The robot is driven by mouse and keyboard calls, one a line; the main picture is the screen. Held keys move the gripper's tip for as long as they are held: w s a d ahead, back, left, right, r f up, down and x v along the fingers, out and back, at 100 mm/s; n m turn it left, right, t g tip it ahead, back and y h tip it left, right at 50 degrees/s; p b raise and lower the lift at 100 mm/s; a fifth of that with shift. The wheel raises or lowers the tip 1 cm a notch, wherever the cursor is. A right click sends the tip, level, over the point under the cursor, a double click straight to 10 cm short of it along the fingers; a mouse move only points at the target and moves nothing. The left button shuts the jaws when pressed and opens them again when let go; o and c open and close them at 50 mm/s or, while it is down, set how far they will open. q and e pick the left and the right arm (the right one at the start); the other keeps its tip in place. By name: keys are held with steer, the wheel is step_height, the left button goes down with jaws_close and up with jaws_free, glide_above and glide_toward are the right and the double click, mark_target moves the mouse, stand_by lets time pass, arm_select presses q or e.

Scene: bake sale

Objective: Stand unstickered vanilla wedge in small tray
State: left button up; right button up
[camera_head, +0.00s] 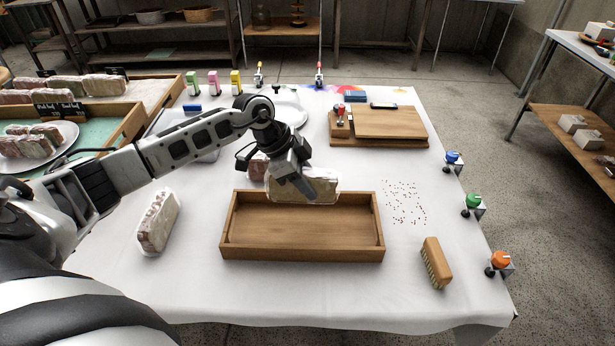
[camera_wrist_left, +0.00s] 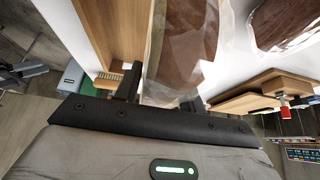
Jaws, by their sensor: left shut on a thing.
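My left gripper (camera_head: 312,186) is shut on a clear-wrapped cake wedge (camera_head: 292,190), held at the back rim of the small wooden tray (camera_head: 300,254). The tray's visible floor is empty. In the left wrist view the held wedge (camera_wrist_left: 182,50) sits between the fingers (camera_wrist_left: 162,92), beside the tray wall (camera_wrist_left: 115,30). Whether the wedge touches the tray, and whether it bears a sticker, I cannot tell. A second wrapped wedge (camera_head: 258,168) stands behind, partly hidden by my gripper. A third wrapped wedge (camera_head: 158,222) is on the cloth left of the tray. My right gripper is out of view.
A wooden brush (camera_head: 436,262) lies right of the tray, near scattered crumbs (camera_head: 405,202). A wooden board (camera_head: 390,122) is at the back right. Coloured-knob devices (camera_head: 473,203) line the right edge. Trays of wrapped goods (camera_head: 100,125) stand at left. The front cloth is clear.

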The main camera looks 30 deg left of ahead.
mark_target(307, 199)
arm_select(q)
steer(key=shift+f+b, duration=0.7)
step_height(307, 199, down, 2)
steer(key=shift+b, duration=1)
steer(key=shift+f+b, duration=0.4)
steer(key=shift+b, duration=0.05)
steer(key=shift+f+b, duration=0.75)
steer(key=shift+b, duration=0.05)
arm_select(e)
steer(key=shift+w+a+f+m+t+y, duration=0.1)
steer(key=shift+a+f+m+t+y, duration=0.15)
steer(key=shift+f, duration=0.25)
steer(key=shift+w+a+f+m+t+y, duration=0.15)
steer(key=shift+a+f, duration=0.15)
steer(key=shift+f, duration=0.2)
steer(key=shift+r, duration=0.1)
arm_select(q)
steer(key=shift+f, duration=0.45)
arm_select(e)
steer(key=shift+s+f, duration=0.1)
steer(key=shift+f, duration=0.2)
arm_select(q)
steer(key=o, duration=0.8)
steer(key=shift+c, duration=0.2)
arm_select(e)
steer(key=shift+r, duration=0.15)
